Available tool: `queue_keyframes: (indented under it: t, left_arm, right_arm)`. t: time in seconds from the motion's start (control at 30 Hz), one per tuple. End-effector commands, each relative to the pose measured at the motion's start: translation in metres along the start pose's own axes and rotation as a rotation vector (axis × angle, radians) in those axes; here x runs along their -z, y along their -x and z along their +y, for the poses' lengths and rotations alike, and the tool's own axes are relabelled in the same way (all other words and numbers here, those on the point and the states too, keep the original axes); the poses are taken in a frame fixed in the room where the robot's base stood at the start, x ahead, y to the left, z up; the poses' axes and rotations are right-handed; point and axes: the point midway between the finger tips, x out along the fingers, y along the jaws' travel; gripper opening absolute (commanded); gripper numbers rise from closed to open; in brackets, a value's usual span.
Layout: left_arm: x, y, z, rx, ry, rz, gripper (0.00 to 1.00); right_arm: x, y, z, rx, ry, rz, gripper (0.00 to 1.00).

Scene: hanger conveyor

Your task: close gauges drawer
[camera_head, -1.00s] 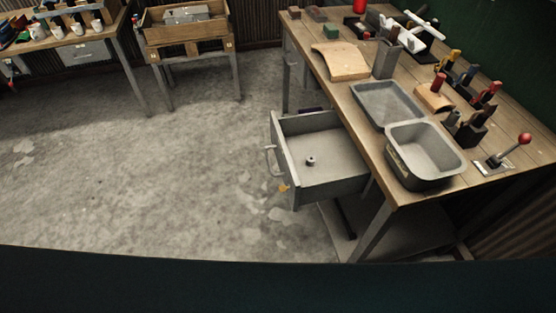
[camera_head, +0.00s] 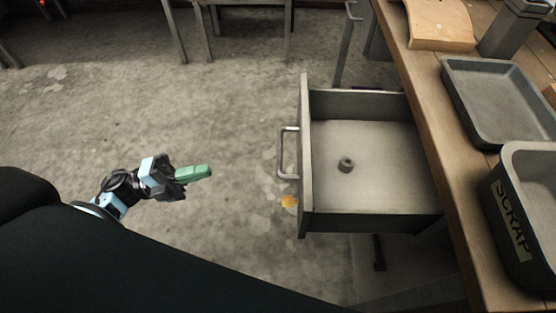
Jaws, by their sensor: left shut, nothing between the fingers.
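The grey drawer (camera_head: 370,211) stands pulled out of the workbench, its front panel facing left. A bar handle (camera_head: 283,153) sits on that front panel. A small dark round part (camera_head: 346,164) lies on the drawer floor. My left gripper (camera_head: 208,171) comes in from the left, with green fingers shut and nothing between them. It points right toward the drawer front and is apart from the handle, with a gap of bare floor between them in the picture. My right gripper is out of view.
The wooden workbench (camera_head: 438,140) runs along the right. On it are a grey tray (camera_head: 495,100), a bin marked SCRAP (camera_head: 512,225) and a curved wooden block (camera_head: 440,25). Table legs (camera_head: 242,30) stand at the back.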

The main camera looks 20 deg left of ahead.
Motion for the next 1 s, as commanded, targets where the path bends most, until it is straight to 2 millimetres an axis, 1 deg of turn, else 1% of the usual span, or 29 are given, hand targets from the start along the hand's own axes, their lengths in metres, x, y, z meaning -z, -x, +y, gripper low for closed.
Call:
queue_keyframes:
  t: [0.03,0.17,0.37,0.47,0.57,0.67,1.0]
  left_arm:
    - [-0.003,0.003,0.004,-0.018,-0.029,0.04,0.0]
    - [-0.003,0.006,0.002,-0.042,-0.07,0.103,0.0]
    - [-0.003,0.006,0.001,-0.045,-0.077,0.115,0.0]
    - [-0.002,0.0,0.0,-0.043,-0.076,0.115,0.0]
    - [-0.001,-0.011,0.0,-0.041,-0.076,0.115,0.0]
    - [0.001,-0.027,0.0,-0.039,-0.077,0.115,0.0]
    - [0.008,-0.09,0.003,-0.039,-0.075,0.114,0.0]
  right_arm:
    - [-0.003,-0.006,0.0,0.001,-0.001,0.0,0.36]
    - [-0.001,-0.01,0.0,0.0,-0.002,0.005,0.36]
    - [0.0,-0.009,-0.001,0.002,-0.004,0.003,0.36]
    - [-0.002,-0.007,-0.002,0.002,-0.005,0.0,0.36]
    - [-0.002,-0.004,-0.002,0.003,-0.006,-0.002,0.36]
    - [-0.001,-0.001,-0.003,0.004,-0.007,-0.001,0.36]
    - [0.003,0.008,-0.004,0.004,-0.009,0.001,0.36]
